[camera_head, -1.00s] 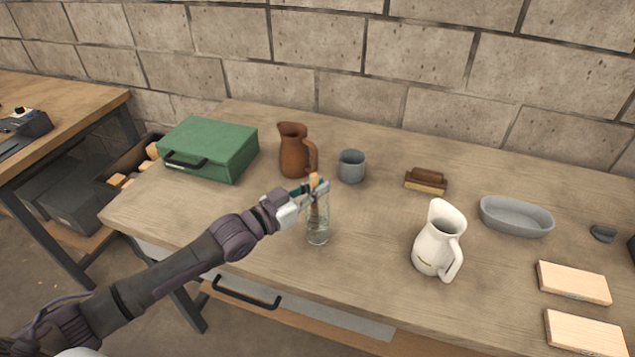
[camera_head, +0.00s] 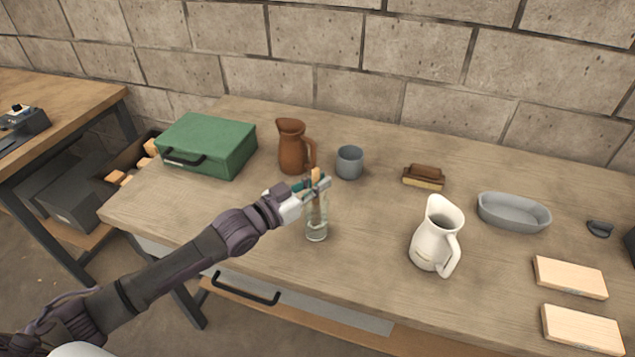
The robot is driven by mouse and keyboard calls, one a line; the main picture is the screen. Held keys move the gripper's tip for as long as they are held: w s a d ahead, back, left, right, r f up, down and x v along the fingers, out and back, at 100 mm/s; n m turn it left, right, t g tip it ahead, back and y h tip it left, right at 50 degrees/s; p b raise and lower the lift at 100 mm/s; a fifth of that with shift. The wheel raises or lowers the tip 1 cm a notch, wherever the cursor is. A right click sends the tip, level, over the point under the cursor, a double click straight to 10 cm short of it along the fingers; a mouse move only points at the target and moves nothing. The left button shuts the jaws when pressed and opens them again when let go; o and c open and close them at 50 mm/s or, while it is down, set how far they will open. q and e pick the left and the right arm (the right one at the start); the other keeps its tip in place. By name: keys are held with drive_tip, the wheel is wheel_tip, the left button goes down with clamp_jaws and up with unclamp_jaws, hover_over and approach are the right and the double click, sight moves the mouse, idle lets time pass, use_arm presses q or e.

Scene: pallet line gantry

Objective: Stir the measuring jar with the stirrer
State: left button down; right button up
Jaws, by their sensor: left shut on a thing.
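The measuring jar (camera_head: 317,231) is a clear, tall glass vessel standing upright on the wooden table. My left gripper (camera_head: 314,186) is at the jar's mouth, shut on the stirrer (camera_head: 316,175). The stirrer's light wooden top sticks up above the fingers. Its lower part appears to be inside the jar, though the glass and fingers make it hard to make out. My right gripper does not show.
A brown pitcher (camera_head: 291,148) and a grey cup (camera_head: 349,162) stand behind the jar. A green case (camera_head: 209,144) lies at left. A white pitcher (camera_head: 434,240), brush (camera_head: 424,177), grey dish (camera_head: 513,212) and wooden blocks (camera_head: 569,278) (camera_head: 580,330) are to the right.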

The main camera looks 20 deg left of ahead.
use_arm(q)
drive_tip(key=shift+r+p, duration=5.35)
drive_tip(key=shift+r, duration=0.95)
